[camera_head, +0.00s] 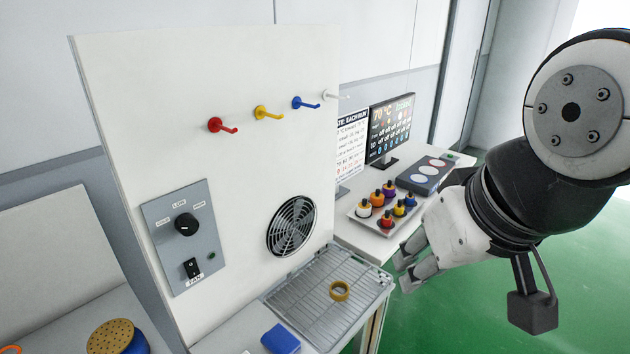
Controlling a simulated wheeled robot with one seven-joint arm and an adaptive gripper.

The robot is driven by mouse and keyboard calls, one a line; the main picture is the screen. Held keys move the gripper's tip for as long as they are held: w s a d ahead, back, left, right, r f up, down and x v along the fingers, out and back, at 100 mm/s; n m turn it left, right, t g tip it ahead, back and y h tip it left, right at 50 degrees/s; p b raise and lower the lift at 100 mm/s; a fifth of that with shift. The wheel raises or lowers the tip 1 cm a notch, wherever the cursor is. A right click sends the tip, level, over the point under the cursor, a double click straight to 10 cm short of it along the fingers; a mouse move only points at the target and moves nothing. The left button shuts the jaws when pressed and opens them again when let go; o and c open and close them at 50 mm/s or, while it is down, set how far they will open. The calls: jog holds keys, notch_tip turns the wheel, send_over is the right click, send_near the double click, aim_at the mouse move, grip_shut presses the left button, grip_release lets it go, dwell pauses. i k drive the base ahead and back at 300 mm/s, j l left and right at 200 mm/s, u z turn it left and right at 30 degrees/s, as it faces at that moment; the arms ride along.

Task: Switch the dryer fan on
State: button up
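The fan switch (192,268) is a small black rocker above a "FAN" label, low on a grey control panel (168,232). The panel is on the left of an upright white board. A small dark green lamp (211,256) sits right of the switch and looks unlit. A black rotary knob (186,224) is above the switch. The round dryer fan (292,227) sits behind a grille to the right; I cannot tell whether it turns. My gripper (402,274) is well right of the panel, pointing left, with its fingers apart and nothing visible between them.
Red, yellow, blue and white hooks (222,126) stick out of the board. Below the fan is a wire rack (325,303) with a yellow ring (340,291). A blue block (281,339) lies in front. A tray of small bottles (360,209) and a monitor (391,127) stand behind.

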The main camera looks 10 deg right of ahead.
aim_at(192, 270)
jog(key=u, duration=0.85)
jog(key=j+z, duration=0.25)
jog(key=j, duration=0.2)
jog(key=k, duration=0.05)
